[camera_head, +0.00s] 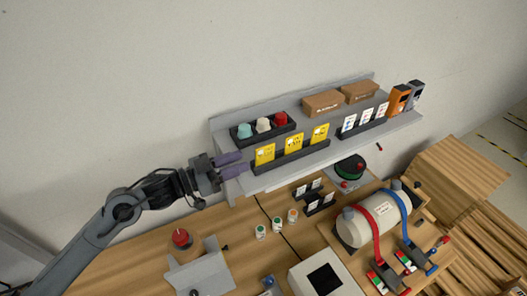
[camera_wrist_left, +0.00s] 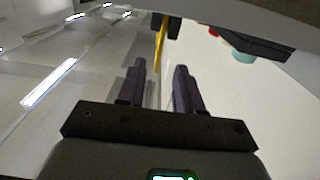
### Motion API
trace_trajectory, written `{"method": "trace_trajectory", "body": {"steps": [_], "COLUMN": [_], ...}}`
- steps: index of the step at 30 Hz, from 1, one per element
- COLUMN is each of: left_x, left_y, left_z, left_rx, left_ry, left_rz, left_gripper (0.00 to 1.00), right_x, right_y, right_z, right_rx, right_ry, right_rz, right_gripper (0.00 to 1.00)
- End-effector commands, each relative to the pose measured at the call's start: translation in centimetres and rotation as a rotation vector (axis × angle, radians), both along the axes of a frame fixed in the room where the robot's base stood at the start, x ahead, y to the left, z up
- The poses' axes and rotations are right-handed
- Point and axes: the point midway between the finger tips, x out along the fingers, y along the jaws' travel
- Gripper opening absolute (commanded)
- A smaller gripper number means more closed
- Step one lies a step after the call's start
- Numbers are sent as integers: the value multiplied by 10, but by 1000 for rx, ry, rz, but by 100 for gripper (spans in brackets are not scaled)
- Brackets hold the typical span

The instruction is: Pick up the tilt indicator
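Several yellow cards stand upright in a dark rack (camera_head: 292,157) on the wall shelf; the leftmost yellow card (camera_head: 264,154) is nearest my left gripper. White cards (camera_head: 366,116) stand in another dark rack to the right. The labels are too small to read, so I cannot tell for sure which card is the tilt indicator. My left gripper (camera_head: 244,163) is open and empty, just left of the leftmost yellow card. In the left wrist view a yellow card (camera_wrist_left: 160,45) shows edge-on, ahead of and between the parted fingers (camera_wrist_left: 160,72). My right gripper is not in view.
A tray of coloured caps (camera_head: 263,127) sits behind the yellow cards. Brown boxes (camera_head: 323,103) and orange and grey devices (camera_head: 398,98) stand farther right on the shelf (camera_head: 230,120). Below, the wooden bench holds small jars (camera_head: 277,224), a strapped tank (camera_head: 375,218) and a white box (camera_head: 322,276).

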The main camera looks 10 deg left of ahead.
Motion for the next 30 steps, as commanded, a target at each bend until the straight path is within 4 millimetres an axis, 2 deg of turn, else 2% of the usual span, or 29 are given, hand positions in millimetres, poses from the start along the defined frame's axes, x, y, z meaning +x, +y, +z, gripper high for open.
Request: {"method": "trace_trajectory", "body": {"steps": [6,11,23,30], "left_x": [16,20,45,49], "left_y": [-22,-28,-64,-70], "left_z": [2,1,4,2], "left_rx": [-2,0,-1,1], "left_ry": [-2,-3,-2,-3], "left_rz": [-1,-1,-2,-1], "left_gripper": [35,35,35,35], "right_x": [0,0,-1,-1], "right_y": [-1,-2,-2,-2], "right_z": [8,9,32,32], "right_rx": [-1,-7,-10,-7], "right_ry": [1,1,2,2], "right_rz": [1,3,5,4], "right_gripper": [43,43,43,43]}}
